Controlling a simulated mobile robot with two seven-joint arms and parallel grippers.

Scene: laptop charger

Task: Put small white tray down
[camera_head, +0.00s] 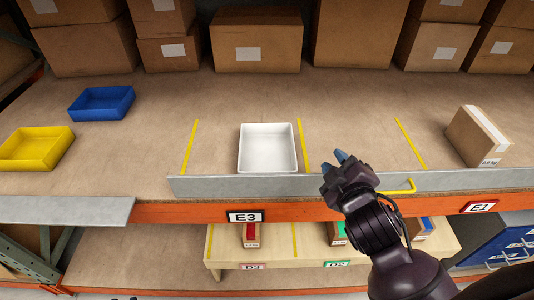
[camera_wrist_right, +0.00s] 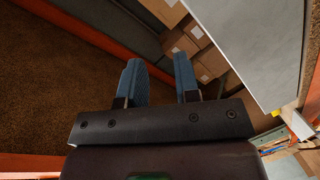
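The small white tray (camera_head: 267,149) is empty and sits on the shelf between two yellow lines, behind the grey front lip, above the E3 label. My right gripper (camera_head: 340,161) is just right of the tray, near the lip, apart from it. In the right wrist view its two blue fingers (camera_wrist_right: 160,82) are spread with nothing between them. The tray cannot be made out in the right wrist view.
A blue tray (camera_head: 102,103) and a yellow tray (camera_head: 36,148) sit at the left. A cardboard box (camera_head: 478,137) stands at the right, and larger boxes (camera_head: 256,40) line the back. The grey lip (camera_head: 235,186) borders the shelf front.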

